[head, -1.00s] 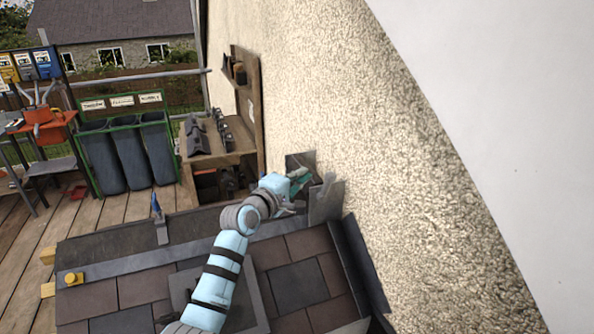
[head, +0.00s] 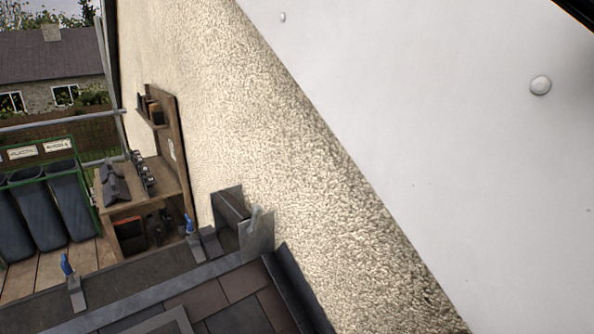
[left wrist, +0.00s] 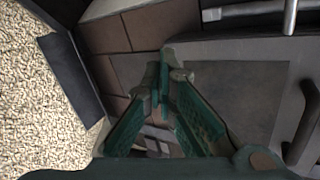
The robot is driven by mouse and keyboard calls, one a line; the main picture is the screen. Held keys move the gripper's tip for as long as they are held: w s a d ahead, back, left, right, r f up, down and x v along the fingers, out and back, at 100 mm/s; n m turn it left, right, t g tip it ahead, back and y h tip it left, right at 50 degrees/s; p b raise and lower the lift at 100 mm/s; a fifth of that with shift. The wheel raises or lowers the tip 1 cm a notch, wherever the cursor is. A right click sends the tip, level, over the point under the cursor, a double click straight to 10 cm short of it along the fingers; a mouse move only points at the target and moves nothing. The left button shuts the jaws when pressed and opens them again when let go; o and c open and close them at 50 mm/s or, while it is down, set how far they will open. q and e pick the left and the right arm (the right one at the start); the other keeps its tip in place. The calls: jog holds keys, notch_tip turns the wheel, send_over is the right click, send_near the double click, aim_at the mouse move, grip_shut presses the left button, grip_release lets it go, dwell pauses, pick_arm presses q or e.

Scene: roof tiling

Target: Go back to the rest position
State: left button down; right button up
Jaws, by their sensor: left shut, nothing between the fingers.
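My left gripper (left wrist: 163,88) shows in the left wrist view as two green fingers, shut with their tips together and nothing between them. It hangs over the tiled roof (left wrist: 104,35), beside a flat grey slab (left wrist: 232,95). No arm or gripper of mine shows in the head view now. The right gripper is not in view.
The head view shows the roof tiles (head: 225,280) at the bottom against a pebbled wall (head: 270,130). Grey metal pieces (head: 257,236) stand at the wall. A wooden workbench (head: 150,185) and dark bins (head: 70,203) stand beyond.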

pick_arm(q)
jog(key=s+a+f+m+g+y, duration=0.1)
jog(key=s+a+m+g, duration=0.1)
jog(key=s, duration=0.7)
jog(key=s+a+f+m+g+y, duration=0.1)
jog(key=s+a+m+g+y, duration=0.1)
jog(key=s, duration=0.8)
notch_tip(320, 180, down, 20)
jog(key=a+g+b, duration=0.1)
jog(key=b, duration=0.2)
jog(key=s+a+f+g+b, duration=0.1)
jog(key=s+f+b, duration=0.1)
jog(key=s+f, duration=1.2)
notch_tip(320, 180, down, 4)
jog(key=shift+s+r+g+h+b, duration=0.1)
jog(key=shift+s+g+h+b, duration=0.2)
jog(key=shift+b, duration=0.1)
